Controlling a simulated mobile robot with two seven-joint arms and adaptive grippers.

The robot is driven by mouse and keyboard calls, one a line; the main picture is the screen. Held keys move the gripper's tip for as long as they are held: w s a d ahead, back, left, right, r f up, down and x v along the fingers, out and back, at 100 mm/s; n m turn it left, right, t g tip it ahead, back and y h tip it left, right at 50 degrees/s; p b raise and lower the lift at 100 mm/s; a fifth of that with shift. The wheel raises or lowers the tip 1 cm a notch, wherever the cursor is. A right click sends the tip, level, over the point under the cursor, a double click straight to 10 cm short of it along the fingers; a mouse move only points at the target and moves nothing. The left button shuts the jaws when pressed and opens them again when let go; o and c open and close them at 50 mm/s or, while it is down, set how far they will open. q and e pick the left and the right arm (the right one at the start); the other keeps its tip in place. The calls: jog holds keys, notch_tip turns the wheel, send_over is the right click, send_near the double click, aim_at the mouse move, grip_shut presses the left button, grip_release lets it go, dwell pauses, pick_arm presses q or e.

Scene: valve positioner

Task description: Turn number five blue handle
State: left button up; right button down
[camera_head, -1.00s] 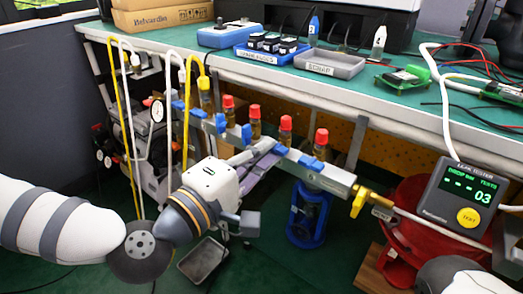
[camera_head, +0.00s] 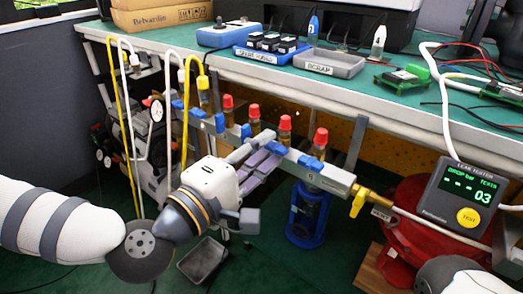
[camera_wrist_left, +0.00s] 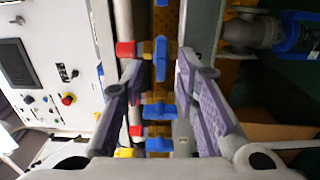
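A silver valve manifold (camera_head: 335,178) runs along the front of the bench, with red-capped brass fittings and several blue handles. One blue handle (camera_head: 312,163) near its right end is clear of my gripper, and another (camera_head: 275,147) lies beside my left fingertips. The handles' numbers are too small to read. My left gripper (camera_head: 266,151) is open at the manifold. In the left wrist view its spread purple-padded fingers (camera_wrist_left: 160,75) flank the manifold, with a blue handle (camera_wrist_left: 161,50) between the tips and more handles (camera_wrist_left: 158,110) nearer the palm. My right gripper is out of view.
Yellow and white hoses (camera_head: 122,100) hang at left. The leak tester (camera_head: 460,197) stands at right, with a brass fitting (camera_head: 360,203) and tube near it. The green bench (camera_head: 390,110) overhangs behind the manifold, carrying a scrap tray (camera_head: 330,63).

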pick_arm(q)
jog(key=shift+s, duration=0.1)
jog(key=v, duration=0.7)
jog(key=shift+s+a, duration=0.15)
